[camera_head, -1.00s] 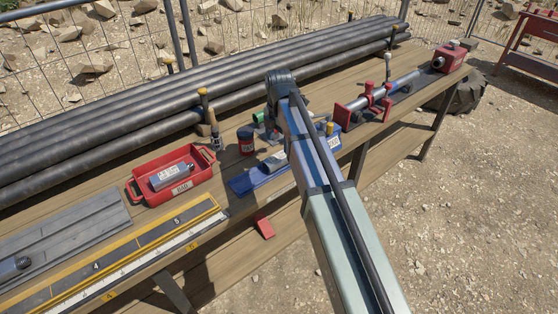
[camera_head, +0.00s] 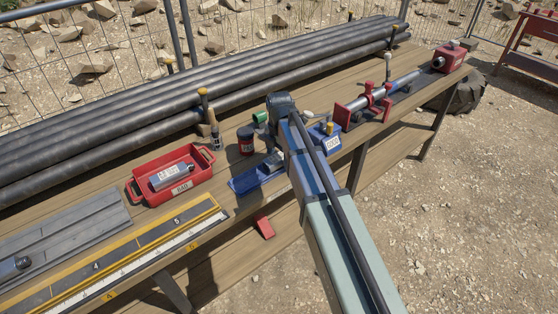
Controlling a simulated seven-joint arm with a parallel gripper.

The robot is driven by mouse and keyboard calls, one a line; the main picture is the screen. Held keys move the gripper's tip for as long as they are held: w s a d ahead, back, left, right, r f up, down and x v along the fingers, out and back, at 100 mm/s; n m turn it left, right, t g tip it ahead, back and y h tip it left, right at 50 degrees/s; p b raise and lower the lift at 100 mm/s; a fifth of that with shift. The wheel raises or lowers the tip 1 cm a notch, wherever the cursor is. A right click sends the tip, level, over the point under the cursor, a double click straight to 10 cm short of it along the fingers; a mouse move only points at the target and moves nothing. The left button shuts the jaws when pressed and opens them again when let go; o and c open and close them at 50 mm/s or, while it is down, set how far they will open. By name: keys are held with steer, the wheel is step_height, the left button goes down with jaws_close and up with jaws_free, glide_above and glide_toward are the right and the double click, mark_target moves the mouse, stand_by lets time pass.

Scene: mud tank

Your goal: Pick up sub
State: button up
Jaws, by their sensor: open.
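A grey-blue cylinder with a label (camera_head: 168,176) lies in the red tray (camera_head: 196,187) marked BAD. A short grey cylindrical piece (camera_head: 273,161) lies on the blue holder (camera_head: 243,184) in the middle of the bench. A small dark rounded piece (camera_head: 22,262) is on the grey channelled plate (camera_head: 75,233) at the far left. I cannot tell which of these is the sub. My gripper (camera_head: 267,137) is over the bench just behind the blue holder, right of the red tray. It is open, with the fingertips small and partly hidden by my arm.
Dark pipes (camera_head: 120,128) line the back of the bench. A dark red can (camera_head: 246,139) and a brush (camera_head: 215,130) stand between tray and gripper. A blue box (camera_head: 329,132) and a red clamp (camera_head: 376,100) stand to the right. A yellow-edged ruler (camera_head: 130,255) runs along the front.

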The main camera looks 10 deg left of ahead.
jaws_close()
stand_by(0.8)
